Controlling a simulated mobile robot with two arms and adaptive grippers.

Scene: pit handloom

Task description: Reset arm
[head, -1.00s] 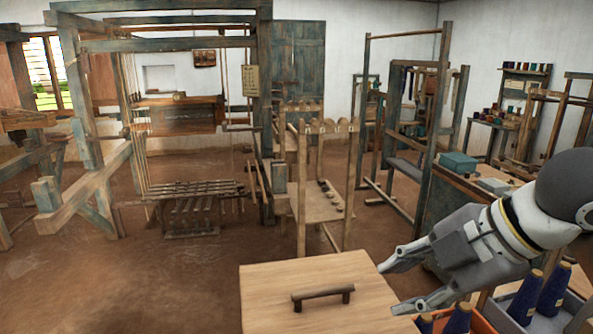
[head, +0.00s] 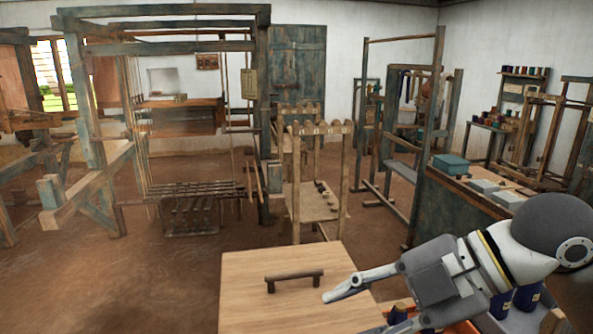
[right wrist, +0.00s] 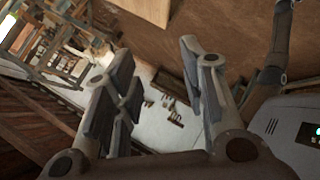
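My right gripper (head: 352,312) is in the lower right of the head view, with its two fingers spread apart and nothing between them. Its upper fingertip overlaps the right part of a pale wooden board (head: 245,318) with a dark handle (head: 294,280); I cannot tell whether they touch. In the right wrist view the finger pads (right wrist: 160,95) stand wide apart with an empty gap. My left gripper is not in view.
Dark blue cones (head: 527,297) stand in a bin behind my right forearm, partly hidden. A bench with a teal box (head: 450,164) stands at the right. A wooden frame (head: 316,205) stands beyond the board. The loom (head: 100,190) is at left; brown floor (head: 130,285) before it is clear.

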